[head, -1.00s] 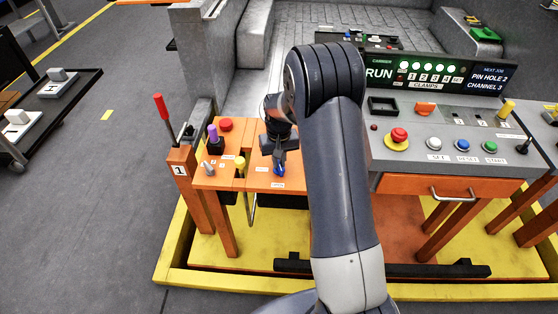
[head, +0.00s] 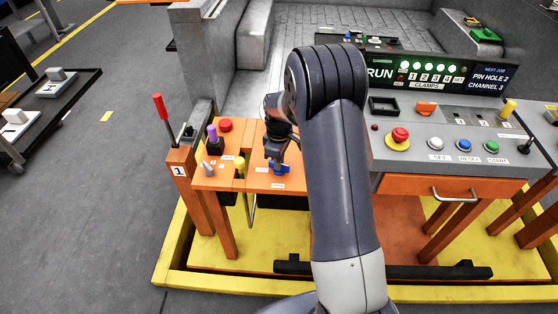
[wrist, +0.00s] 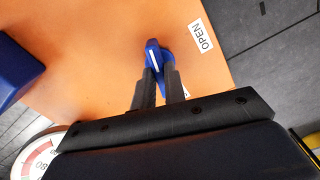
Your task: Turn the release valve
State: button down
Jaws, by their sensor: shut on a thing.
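The release valve is a small blue handle (head: 281,169) on the orange side panel in the head view. In the wrist view the blue handle (wrist: 154,53) has a white line along its top and sits near a white OPEN label (wrist: 200,37). My gripper (head: 275,159) reaches down onto the handle from above. In the wrist view the two dark fingers of my gripper (wrist: 160,76) are closed around the handle, one on each side. The lower part of the valve is partly hidden by the fingers.
A purple-topped lever (head: 213,135), a red knob (head: 226,125) and a yellow knob (head: 239,162) stand left of my gripper. A red-handled lever (head: 161,108) rises at the far left. A gauge (wrist: 38,158) shows at the lower left of the wrist view.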

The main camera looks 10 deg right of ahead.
jog(key=shift+n, duration=1.6)
jog(key=c, duration=1.5)
grip_release()
jog(key=shift+o, duration=0.2)
notch_tip(320, 180, up, 11)
jog(key=shift+f, duration=0.15)
notch_tip(320, 180, down, 11)
